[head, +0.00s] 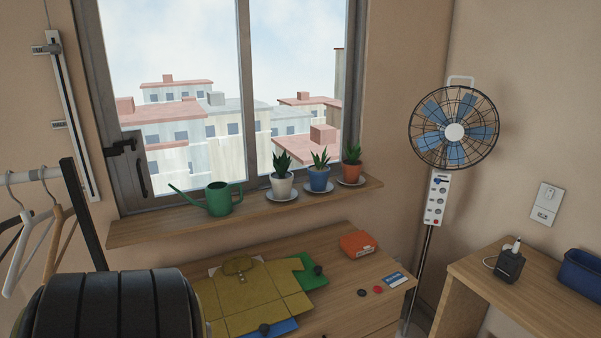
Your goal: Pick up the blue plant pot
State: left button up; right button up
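The blue plant pot (319,179) stands upright on a saucer (319,190) on the wooden window sill (225,221). A green plant (320,158) grows in it. It stands between a white pot (282,186) on the left and a terracotta pot (352,171) on the right, each with a plant and a saucer. Neither of my grippers shows in the head view, so nothing is seen touching the pot.
A green watering can (218,199) stands left on the sill. Below, a wooden dresser (350,310) holds folded yellow clothing (245,292) and an orange box (358,244). A fan (454,131) stands to the right. Hangers (50,240) hang at left. Window glass is behind the pots.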

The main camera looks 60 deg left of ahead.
aim_at(318, 173)
jog(key=u, duration=1.7)
